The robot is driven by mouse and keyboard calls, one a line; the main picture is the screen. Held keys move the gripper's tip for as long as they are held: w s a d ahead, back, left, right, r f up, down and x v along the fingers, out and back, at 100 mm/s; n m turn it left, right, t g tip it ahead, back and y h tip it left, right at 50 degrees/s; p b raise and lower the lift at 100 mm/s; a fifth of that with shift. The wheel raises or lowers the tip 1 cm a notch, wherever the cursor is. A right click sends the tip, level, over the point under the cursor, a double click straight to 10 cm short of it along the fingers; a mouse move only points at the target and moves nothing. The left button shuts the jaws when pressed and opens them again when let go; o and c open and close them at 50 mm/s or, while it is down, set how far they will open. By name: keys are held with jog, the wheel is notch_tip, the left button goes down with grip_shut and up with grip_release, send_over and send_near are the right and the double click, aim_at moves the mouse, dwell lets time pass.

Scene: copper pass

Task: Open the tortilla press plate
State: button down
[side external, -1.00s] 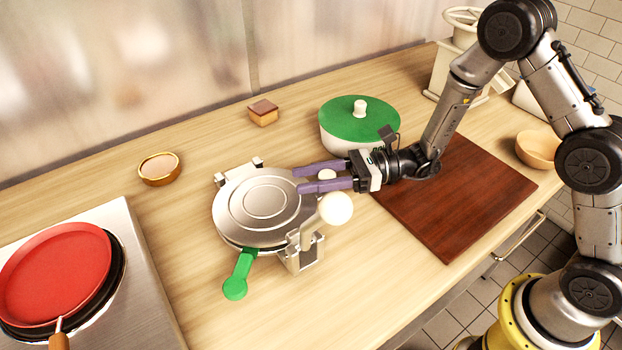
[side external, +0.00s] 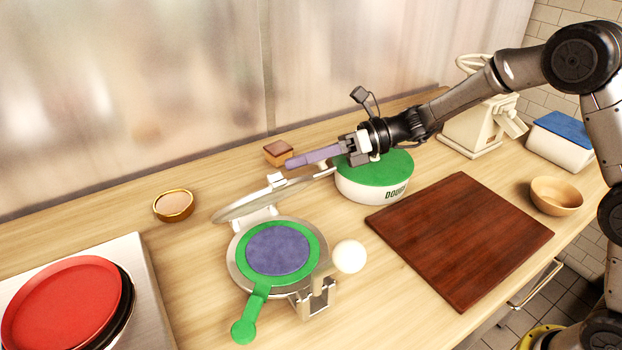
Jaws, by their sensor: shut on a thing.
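The tortilla press stands on the counter left of the cutting board. Its silver top plate (side external: 250,203) is raised and tilted back from the hinge at the rear. The lower plate (side external: 234,275) is exposed, with a green liner (side external: 312,246) and a blue-purple tortilla (side external: 278,248) lying flat on it. The lever with a white ball knob (side external: 350,257) is at the press's front right.
A round tub with a green lid (side external: 385,170) stands just behind and right of the press, under my wrist. A red pan (side external: 60,305) is left, a cutting board (side external: 460,240) right, a wooden bowl (side external: 556,195) beyond.

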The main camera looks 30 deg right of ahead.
jog(key=w+f+m+g, duration=0.1)
jog(key=w+m, duration=0.3)
jog(key=w, duration=0.7)
jog(key=shift+w+d+f+g+h, duration=0.25)
jog(key=shift+g+h, duration=0.15)
jog(key=shift+g, duration=0.3)
jog(key=shift+a, duration=0.1)
jog(key=shift+c, duration=2.3)
grip_release()
jog(key=shift+r, duration=0.15)
jog(key=shift+a+r, duration=0.1)
jog(key=shift+r, duration=0.05)
